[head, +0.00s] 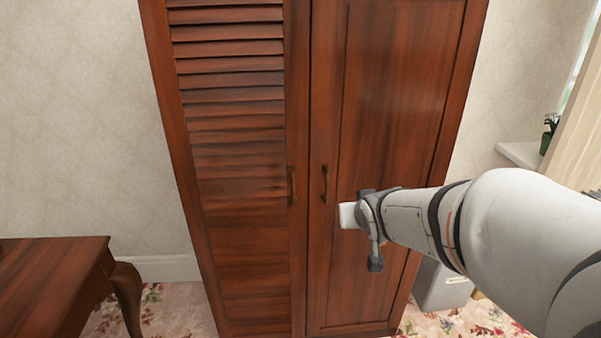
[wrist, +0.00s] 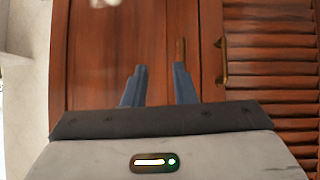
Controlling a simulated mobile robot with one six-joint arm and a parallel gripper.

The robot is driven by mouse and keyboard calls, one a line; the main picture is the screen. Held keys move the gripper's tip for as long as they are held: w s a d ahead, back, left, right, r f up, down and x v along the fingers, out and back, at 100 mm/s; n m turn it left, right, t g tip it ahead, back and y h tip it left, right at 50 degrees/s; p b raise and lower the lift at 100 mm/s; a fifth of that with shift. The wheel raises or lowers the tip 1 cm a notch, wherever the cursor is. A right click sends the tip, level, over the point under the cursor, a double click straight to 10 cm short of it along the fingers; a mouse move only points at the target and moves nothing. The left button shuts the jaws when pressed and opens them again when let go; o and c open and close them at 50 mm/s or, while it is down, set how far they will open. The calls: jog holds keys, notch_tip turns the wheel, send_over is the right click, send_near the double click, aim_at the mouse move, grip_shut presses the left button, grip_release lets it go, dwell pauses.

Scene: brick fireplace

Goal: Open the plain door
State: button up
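The plain door (head: 385,110) is the right-hand door of a dark reddish-wood wardrobe and looks shut. Its upright brass handle (head: 325,183) is near its left edge. My gripper (head: 350,214) is in front of this door, to the right of and a little below the handle. In the wrist view the plain door (wrist: 100,60) fills the middle and left. My gripper's two blue-grey fingers (wrist: 159,84) are apart with nothing between them. The plain door's handle (wrist: 180,50) shows just above the right fingertip, outside any grasp.
The louvered door (head: 230,130) is beside the plain door on the left, with its own handle (head: 291,185). A wooden table (head: 50,285) stands at the lower left. A grey bin-like object (head: 440,288) is on the floor right of the wardrobe, partly behind my arm.

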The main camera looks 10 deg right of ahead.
aim_at(328, 184)
jog(key=w+a+f+t+y+b, duration=0.1)
jog(key=w+t+b, duration=0.1)
jog(key=w, duration=0.4)
jog(key=w+a+f+n+t+y+b, duration=0.1)
jog(key=w+t+y+b, duration=0.1)
jog(key=w, duration=0.4)
jog(key=w+a+f+n+t+y+b, duration=0.1)
jog(key=w+f+t+b, duration=0.1)
jog(key=w, duration=0.5)
jog(key=shift+a+t+b, duration=0.25)
jog(key=shift+t+b, duration=0.35)
jog(key=shift+b, duration=0.65)
jog(key=shift+c, duration=0.5)
grip_shut()
